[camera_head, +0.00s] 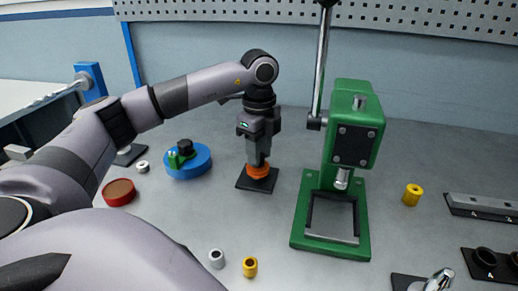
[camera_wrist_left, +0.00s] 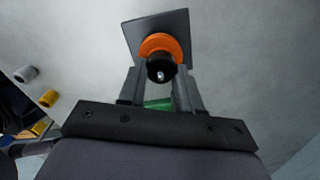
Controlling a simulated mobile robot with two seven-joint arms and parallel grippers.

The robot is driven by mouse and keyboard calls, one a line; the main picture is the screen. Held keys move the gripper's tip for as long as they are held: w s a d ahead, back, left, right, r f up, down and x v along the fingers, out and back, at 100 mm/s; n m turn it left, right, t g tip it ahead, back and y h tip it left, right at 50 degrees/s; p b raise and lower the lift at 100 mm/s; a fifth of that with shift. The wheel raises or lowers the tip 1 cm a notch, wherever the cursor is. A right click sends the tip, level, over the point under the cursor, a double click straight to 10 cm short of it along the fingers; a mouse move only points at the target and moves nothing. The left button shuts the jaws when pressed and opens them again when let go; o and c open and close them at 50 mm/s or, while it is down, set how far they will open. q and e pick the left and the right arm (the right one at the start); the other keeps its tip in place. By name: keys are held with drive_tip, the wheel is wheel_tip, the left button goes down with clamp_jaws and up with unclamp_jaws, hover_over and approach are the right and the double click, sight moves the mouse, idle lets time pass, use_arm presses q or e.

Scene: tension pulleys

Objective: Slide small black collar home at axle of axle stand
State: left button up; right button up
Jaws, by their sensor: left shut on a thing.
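The axle stand has a dark square base plate (camera_head: 245,183) on the table, left of the green press, with an orange pulley (camera_head: 258,171) on it. My left gripper (camera_head: 257,160) points straight down over the stand, fingertips just above the orange pulley. In the left wrist view its fingers are shut on the small black collar (camera_wrist_left: 160,69), which sits in front of the orange pulley (camera_wrist_left: 178,47). A bright axle tip (camera_wrist_left: 161,75) shows in the collar's bore, so the collar is around the axle. Any gap between collar and pulley cannot be told. My right gripper is not in view.
A green arbor press (camera_head: 349,150) stands right of the stand. A blue round part (camera_head: 199,165) and a red round part (camera_head: 119,193) lie to the left. Grey (camera_head: 216,258) and yellow (camera_head: 250,267) sleeves stand in front. Another yellow spool (camera_head: 412,194) is at right.

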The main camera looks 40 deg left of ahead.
use_arm(q)
drive_tip(key=shift+f, duration=0.2)
idle(0.6)
drive_tip(key=o, duration=1.1)
drive_tip(key=shift+r, duration=3.55)
